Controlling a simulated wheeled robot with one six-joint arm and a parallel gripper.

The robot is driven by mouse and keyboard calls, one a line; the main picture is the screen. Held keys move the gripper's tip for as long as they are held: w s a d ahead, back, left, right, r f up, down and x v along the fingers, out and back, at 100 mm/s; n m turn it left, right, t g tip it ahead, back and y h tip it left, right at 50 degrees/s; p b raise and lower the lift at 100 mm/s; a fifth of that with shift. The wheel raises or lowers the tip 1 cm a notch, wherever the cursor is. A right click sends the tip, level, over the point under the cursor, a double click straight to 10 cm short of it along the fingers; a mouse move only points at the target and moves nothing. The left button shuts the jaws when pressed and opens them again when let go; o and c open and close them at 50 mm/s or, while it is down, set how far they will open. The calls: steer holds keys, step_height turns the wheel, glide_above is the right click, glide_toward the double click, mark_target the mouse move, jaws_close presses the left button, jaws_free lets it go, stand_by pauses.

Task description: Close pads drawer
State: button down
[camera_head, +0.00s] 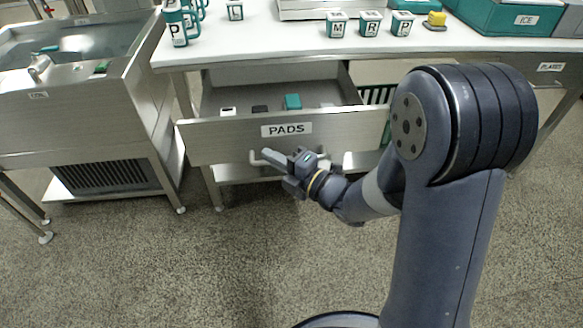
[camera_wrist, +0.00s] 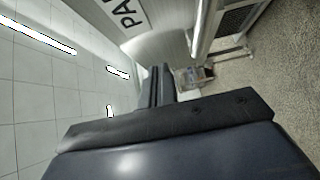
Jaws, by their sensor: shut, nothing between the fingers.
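The pads drawer (camera_head: 225,140) is pulled open under the white-topped table, with a PADS label on its steel front. Its front also fills the upper part of the wrist view (camera_wrist: 165,45). A light bar handle (camera_head: 253,158) runs below the label, partly hidden behind my gripper. Inside the drawer lie several small pads, among them a teal one (camera_head: 292,101). My gripper (camera_head: 268,155) is in front of the drawer front at handle height, fingers together and empty. In the wrist view the shut fingers (camera_wrist: 160,80) point towards the drawer front; whether they touch it I cannot tell.
The table top (camera_head: 265,45) holds several lettered cups and a teal ICE box (camera_head: 525,20). A steel sink unit (camera_head: 75,90) stands to the left. My arm covers the right part of the table front. The speckled floor (camera_head: 150,270) in front is clear.

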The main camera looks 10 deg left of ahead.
mark_target(257, 137)
steer(key=shift+w+a, duration=0.3)
steer(key=shift+w, duration=0.4)
steer(key=shift+w+a, duration=0.3)
steer(key=shift+w, duration=0.45)
steer(key=shift+w+a, duration=0.3)
steer(key=shift+w, duration=0.4)
steer(key=shift+w, duration=0.15)
